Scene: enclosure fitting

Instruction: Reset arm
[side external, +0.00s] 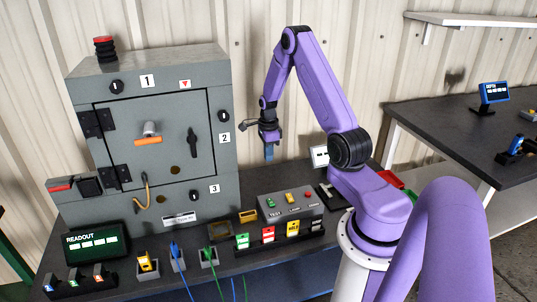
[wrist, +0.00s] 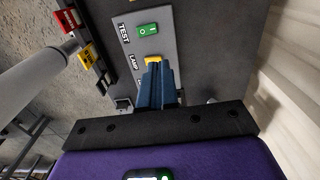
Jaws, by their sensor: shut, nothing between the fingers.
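My purple arm stands to the right of the grey enclosure in the side view. My gripper (side external: 269,154) points down, above the dark bench and to the right of the enclosure (side external: 160,180). Its blue fingers are shut together and hold nothing. In the wrist view the shut fingers (wrist: 156,70) lie over the switch panel (wrist: 150,45), overlapping the yellow switch (wrist: 153,59) in the picture. In the side view the gripper is well above that panel (side external: 290,204) and apart from it.
A readout screen (side external: 97,243) and several coloured plugs and cables line the bench front. Red and yellow tags (side external: 268,234) stand before the switch panel. A second table (side external: 440,125) with a small display (side external: 494,93) is at the right. Air around the gripper is clear.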

